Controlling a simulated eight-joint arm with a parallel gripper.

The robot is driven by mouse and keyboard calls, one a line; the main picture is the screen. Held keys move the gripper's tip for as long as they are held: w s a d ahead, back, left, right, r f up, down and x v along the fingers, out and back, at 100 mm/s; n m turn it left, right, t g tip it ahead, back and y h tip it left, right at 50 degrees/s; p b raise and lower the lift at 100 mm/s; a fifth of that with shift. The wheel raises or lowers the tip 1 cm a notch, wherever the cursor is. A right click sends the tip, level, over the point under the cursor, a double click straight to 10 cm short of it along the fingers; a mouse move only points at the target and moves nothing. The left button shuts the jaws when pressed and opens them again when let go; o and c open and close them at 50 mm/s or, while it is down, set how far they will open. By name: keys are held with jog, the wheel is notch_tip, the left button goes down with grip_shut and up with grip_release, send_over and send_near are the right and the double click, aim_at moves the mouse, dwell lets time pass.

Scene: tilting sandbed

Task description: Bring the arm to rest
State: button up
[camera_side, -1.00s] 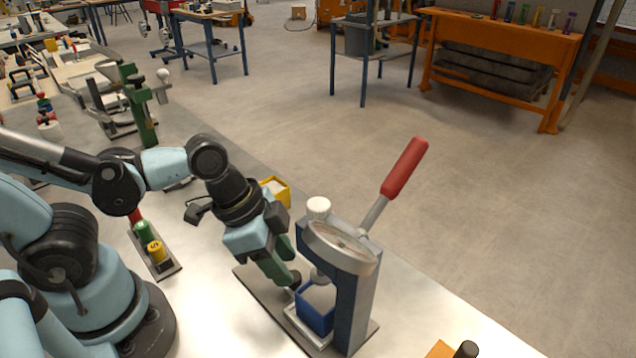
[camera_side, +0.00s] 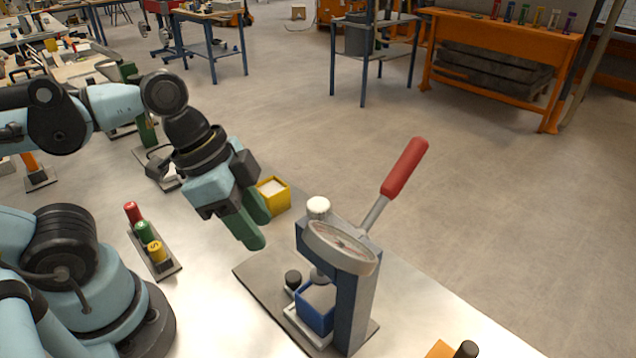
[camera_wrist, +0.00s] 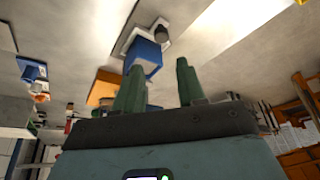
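My gripper (camera_side: 256,230) hangs from my raised arm to the left of the press, clear of it and above the metal plate. Its two green fingers point down in the side view. In the wrist view my gripper (camera_wrist: 160,66) shows its fingers apart with nothing held between them. The press (camera_side: 352,300) has a dial on top and a red lever handle (camera_side: 404,168) slanting up to the right. A blue box (camera_side: 316,306) sits under the press, with a black knob (camera_side: 292,278) beside it. The blue box also shows in the wrist view (camera_wrist: 146,56).
A yellow box (camera_side: 274,202) stands on the bench just behind my gripper. A small rack (camera_side: 170,268) holds red, green and yellow cylinders at left. An orange block (camera_side: 440,350) lies at the front edge. The bench between rack and press is clear.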

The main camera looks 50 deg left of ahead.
jog(key=shift+s+r, duration=0.1)
jog(key=shift+r, duration=0.1)
jog(key=w+a+f+n+t+y, duration=0.1)
jog(key=w+a+n+t+y, duration=0.2)
jog(key=w+a+n, duration=0.5)
jog(key=shift+a+n+t, duration=0.2)
jog(key=shift+n+t, duration=0.3)
jog(key=shift+s, duration=0.1)
dwell(0.3)
